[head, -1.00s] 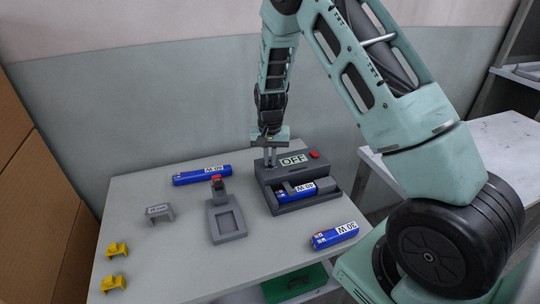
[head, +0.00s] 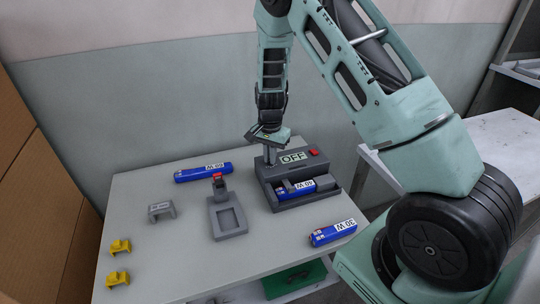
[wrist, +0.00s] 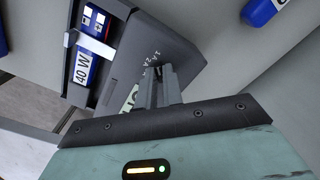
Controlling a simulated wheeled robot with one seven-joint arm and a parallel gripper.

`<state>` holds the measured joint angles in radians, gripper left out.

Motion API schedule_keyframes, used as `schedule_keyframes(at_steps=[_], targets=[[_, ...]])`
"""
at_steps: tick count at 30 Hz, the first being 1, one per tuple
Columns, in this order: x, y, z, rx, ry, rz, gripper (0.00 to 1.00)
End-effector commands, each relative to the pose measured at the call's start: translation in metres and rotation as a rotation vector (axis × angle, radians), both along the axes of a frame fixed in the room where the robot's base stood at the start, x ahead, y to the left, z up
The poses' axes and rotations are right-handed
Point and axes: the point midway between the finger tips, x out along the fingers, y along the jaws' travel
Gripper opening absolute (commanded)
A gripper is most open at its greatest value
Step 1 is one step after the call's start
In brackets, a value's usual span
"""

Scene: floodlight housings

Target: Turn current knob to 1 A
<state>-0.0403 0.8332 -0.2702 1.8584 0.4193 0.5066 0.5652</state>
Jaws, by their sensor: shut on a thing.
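A dark grey tester unit (head: 267,174) stands on the table, with a display (head: 293,157) reading OFF, upside down in the head view, and a red button (head: 313,152). My gripper (head: 270,158) points down at the display's left and is shut on the current knob, which the fingers hide. In the wrist view my gripper (wrist: 158,82) meets the unit's top (wrist: 178,50) beside small white scale marks (wrist: 150,58), of which a 2 A seems readable. The knob's pointer cannot be made out. A blue 40 W module (head: 297,189) lies in the unit's front bay.
A blue module (head: 203,172) lies at the back, and a blue 30 W module (head: 333,232) at the front right. A grey clamp fixture (head: 228,219), a grey bracket (head: 161,211) and yellow clips (head: 119,247) stand on the left. A green box (head: 294,280) sits below.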

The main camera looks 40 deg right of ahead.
Motion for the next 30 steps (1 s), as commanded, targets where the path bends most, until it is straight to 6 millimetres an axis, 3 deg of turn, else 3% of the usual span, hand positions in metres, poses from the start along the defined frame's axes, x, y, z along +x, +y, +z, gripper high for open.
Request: schedule_keyframes(at_steps=[6,9,20,25,30], targets=[[0.002,-0.001,0.002,-0.002,-0.007,-0.003,0.0],[0.002,-0.001,0.002,-0.002,-0.007,-0.002,0.3],[0.001,0.0,0.004,-0.001,-0.003,0.0,0.3],[0.001,0.0,0.027,0.0,-0.006,0.001,0.3],[0.002,0.0,0.066,-0.001,-0.009,0.001,0.3]])
